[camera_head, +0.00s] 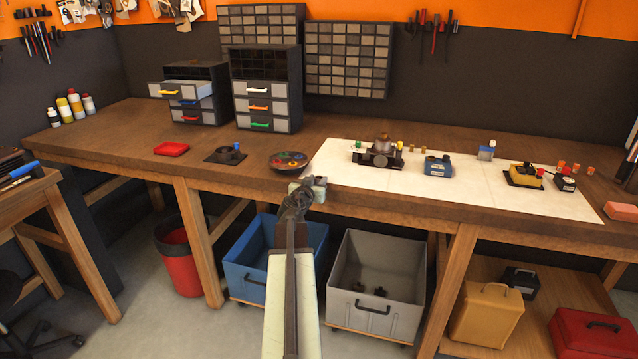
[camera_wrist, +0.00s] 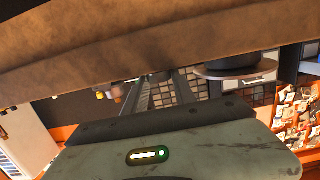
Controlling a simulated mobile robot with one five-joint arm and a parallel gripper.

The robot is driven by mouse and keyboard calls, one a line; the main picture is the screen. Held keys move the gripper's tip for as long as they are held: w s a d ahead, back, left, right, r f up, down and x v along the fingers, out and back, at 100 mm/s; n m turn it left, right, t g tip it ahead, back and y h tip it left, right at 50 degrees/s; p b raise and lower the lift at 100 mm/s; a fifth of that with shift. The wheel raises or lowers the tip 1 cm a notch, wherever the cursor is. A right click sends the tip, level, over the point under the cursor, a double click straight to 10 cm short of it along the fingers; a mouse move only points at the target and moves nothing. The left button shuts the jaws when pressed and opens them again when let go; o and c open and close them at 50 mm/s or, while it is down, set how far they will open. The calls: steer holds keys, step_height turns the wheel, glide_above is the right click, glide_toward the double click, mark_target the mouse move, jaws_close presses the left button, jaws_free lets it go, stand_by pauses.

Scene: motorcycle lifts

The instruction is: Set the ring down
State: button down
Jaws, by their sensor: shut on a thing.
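My gripper (camera_head: 314,182) is at the front edge of the wooden workbench, just in front of the round dish. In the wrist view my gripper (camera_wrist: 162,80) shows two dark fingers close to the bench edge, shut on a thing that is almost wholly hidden. I take it to be the ring, but its shape cannot be made out. A black round part with a blue piece sits on a dark square mat (camera_head: 212,158), left of the dish.
The workbench (camera_head: 130,135) has bare wood at left. A red tray (camera_head: 171,149) and drawer cabinets stand left and behind. Bins stand below.

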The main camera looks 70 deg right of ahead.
steer(key=shift+f, duration=0.25)
steer(key=c, duration=1)
jaws_free()
steer(key=shift+r, duration=0.1)
steer(key=shift+r, duration=0.15)
